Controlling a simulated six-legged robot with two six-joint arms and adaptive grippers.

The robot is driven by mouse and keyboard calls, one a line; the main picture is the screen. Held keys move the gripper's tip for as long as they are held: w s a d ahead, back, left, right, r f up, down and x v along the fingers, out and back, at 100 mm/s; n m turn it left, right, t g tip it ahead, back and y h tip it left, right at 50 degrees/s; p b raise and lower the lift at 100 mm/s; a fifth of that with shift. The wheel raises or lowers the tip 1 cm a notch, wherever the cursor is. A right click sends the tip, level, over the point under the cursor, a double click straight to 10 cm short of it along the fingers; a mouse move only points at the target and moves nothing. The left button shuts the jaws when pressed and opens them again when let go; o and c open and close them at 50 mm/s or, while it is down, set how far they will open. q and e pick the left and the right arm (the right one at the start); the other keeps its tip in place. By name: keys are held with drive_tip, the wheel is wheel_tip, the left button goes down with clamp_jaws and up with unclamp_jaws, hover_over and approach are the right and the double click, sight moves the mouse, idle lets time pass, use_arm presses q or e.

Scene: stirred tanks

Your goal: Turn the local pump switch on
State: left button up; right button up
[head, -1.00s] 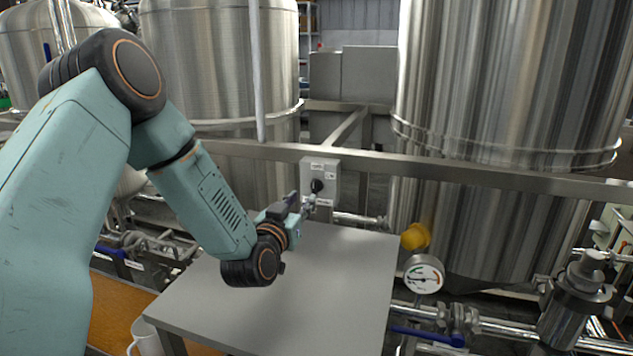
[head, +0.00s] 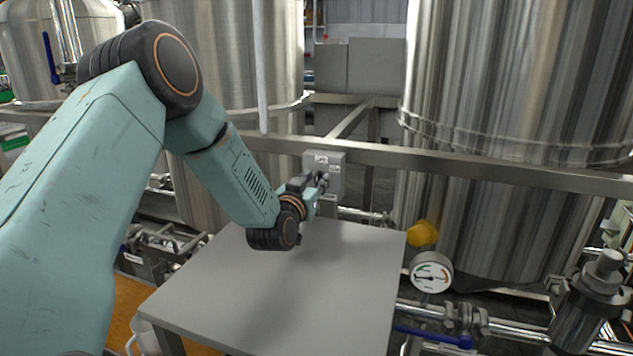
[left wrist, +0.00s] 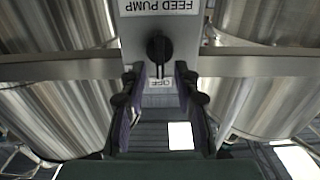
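The pump switch is a grey box (head: 337,160) on the steel frame rail behind the table. In the left wrist view its black knob (left wrist: 158,47) shows below an upside-down FEED PUMP label (left wrist: 160,6). The knob's narrow grip points down toward an upside-down OFF label (left wrist: 160,83). My left gripper (head: 322,181) is just in front of the box and hides the knob in the head view. In the left wrist view the left gripper (left wrist: 159,77) is open, its fingers apart on either side of the OFF label, with nothing between them. I cannot tell whether they touch anything. My right gripper is not in view.
A grey table (head: 290,285) lies below my left arm, its top clear. A steel rail (head: 450,165) crosses in front of large tanks (head: 520,90). A round gauge (head: 431,272), a yellow knob (head: 422,233) and a blue-handled valve (head: 435,336) are right of the table.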

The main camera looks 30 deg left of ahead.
use_arm(q)
drive_tip(key=shift+w+a+r, duration=0.1)
drive_tip(key=shift+w+r, duration=0.05)
drive_tip(key=shift+w, duration=0.25)
drive_tip(key=shift+w, duration=0.15)
drive_tip(key=shift+c, duration=1.2)
clamp_jaws()
